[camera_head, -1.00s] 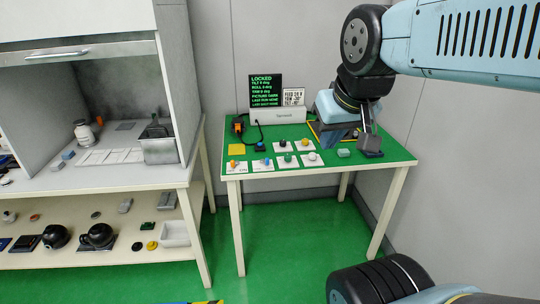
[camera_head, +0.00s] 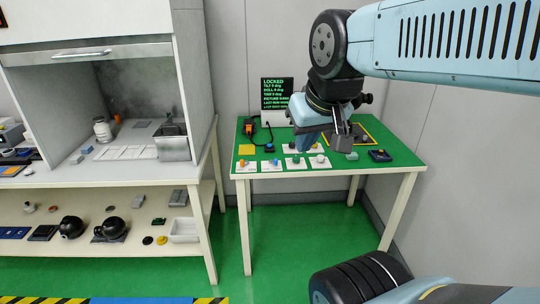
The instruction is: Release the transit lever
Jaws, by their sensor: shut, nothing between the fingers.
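The green-topped table (camera_head: 400,150) carries several small controls on white plates along its front left. I cannot tell which one is the transit lever. The black display (camera_head: 278,92) behind reads LOCKED in green. My gripper (camera_head: 341,146) is shut and empty, near the right end of the controls. It and my arm hide part of the display stand and table middle.
A dark blue device (camera_head: 380,156) and a pale green block (camera_head: 352,156) lie at the table's right. A yellow-outlined area (camera_head: 374,132) is behind them. An orange-and-black handset (camera_head: 248,127) stands at the left. A hooded workbench (camera_head: 100,165) stands further left.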

